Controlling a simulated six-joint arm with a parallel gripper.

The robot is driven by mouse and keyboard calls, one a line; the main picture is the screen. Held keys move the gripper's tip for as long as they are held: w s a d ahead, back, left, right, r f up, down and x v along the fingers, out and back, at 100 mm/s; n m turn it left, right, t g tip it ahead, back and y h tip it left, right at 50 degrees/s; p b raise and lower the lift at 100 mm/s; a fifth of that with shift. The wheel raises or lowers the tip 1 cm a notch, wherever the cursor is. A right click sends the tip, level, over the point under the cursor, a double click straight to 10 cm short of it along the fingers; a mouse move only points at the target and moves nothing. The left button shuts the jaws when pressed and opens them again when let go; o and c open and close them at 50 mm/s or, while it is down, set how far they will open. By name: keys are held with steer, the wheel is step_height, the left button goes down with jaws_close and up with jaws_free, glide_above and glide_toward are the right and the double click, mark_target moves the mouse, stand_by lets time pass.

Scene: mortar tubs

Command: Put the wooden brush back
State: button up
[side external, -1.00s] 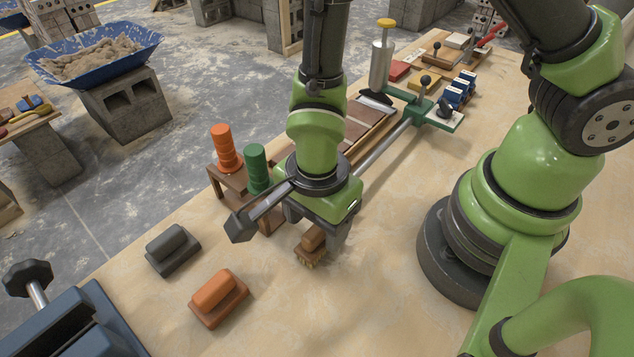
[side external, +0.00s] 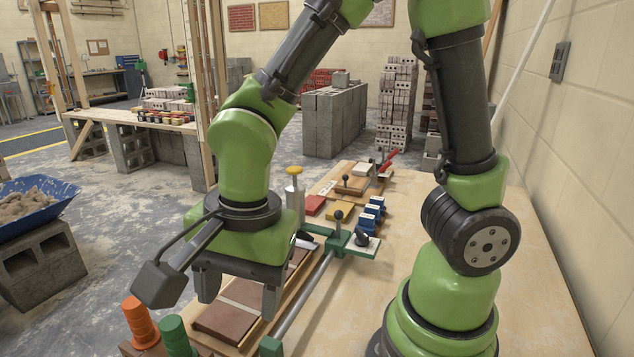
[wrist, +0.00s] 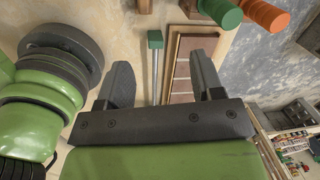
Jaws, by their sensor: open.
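My gripper (side external: 238,303) is open with nothing between its fingers, above the framed brown tiles (side external: 228,322). In the wrist view my gripper (wrist: 162,75) also shows its two fingers wide apart, with the tiles (wrist: 181,85) and a metal rod (wrist: 155,75) below. No wooden brush can be made out for certain; the bench area where it stood lies outside the side view. A small brown piece (wrist: 145,5) is cut off at the wrist view's top edge, and I cannot tell what it is.
Orange (side external: 138,325) and green (side external: 172,338) ribbed pegs stand close by at lower left. A green clamp (side external: 340,243) with a long rod crosses the bench beyond the gripper. Blue blocks (side external: 373,212) and a red-handled tool (side external: 388,160) lie farther back.

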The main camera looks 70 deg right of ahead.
steer(key=s+d+r+n+t+y, duration=0.1)
steer(key=s+d+r+n+t, duration=0.5)
steer(key=r+n, duration=0.5)
steer(key=shift+d+r, duration=0.7)
steer(key=shift+d, duration=0.6)
steer(key=shift+s, duration=0.1)
